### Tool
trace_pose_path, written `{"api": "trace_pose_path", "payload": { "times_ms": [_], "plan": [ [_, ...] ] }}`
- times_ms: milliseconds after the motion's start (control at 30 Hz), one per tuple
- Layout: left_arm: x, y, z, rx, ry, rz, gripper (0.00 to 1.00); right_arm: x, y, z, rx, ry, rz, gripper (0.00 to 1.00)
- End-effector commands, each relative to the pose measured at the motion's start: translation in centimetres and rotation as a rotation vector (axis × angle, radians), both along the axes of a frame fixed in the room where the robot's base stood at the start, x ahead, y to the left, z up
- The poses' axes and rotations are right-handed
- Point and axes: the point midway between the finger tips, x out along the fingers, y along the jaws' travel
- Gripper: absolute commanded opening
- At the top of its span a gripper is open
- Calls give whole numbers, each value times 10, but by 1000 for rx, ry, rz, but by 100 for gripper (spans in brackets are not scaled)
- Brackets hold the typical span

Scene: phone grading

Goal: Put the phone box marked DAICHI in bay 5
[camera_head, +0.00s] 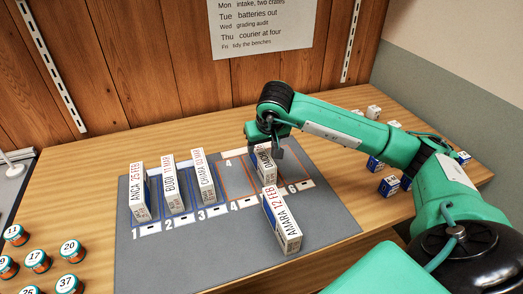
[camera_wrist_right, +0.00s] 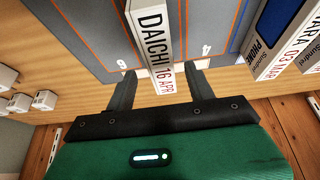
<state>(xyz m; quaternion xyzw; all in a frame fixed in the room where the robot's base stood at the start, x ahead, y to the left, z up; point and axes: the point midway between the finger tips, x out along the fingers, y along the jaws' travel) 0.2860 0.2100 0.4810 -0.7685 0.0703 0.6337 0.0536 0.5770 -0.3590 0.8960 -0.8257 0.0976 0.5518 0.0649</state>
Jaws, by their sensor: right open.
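The DAICHI phone box (camera_head: 267,161) is white with the print DAICHI 16 APR on its edge. It stands in bay 5, between the bays marked 4 and 6, on the grey mat (camera_head: 140,262). My right gripper (camera_head: 265,147) is over its far end. In the right wrist view the DAICHI box (camera_wrist_right: 155,40) sits between the two fingers of the right gripper (camera_wrist_right: 160,75), with a gap on each side. The jaws are open. The near end of bay 5 is partly hidden by the AMARA box (camera_head: 283,225). My left gripper does not show.
Boxes marked ANCA (camera_head: 139,190) and BUDI (camera_head: 172,185) and a third box (camera_head: 204,178) stand in bays 1 to 3. The AMARA box lies askew in front of bays 5 and 6. Numbered jars (camera_head: 37,260) stand at left, small boxes (camera_head: 389,186) at right.

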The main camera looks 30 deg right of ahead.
Motion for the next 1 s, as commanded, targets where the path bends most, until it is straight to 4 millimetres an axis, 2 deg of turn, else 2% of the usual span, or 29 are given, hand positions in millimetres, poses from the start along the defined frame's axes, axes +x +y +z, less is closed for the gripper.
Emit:
{"api": "trace_pose_path", "payload": {
  "times_ms": [33, 200, 400, 567, 1000],
  "plan": [
    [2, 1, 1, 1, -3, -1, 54, -3, 1, 13, 0, -5, 0, 54],
    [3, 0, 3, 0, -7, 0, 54, -17, 4, 46, 0, -4, 0, 54],
    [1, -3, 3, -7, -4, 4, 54, -27, 7, 70, 1, -1, 0, 54],
    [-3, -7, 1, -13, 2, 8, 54, -30, 7, 76, 0, 0, -1, 54],
    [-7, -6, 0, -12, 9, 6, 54, -30, 7, 76, 1, 1, -1, 54]
  ]
}}
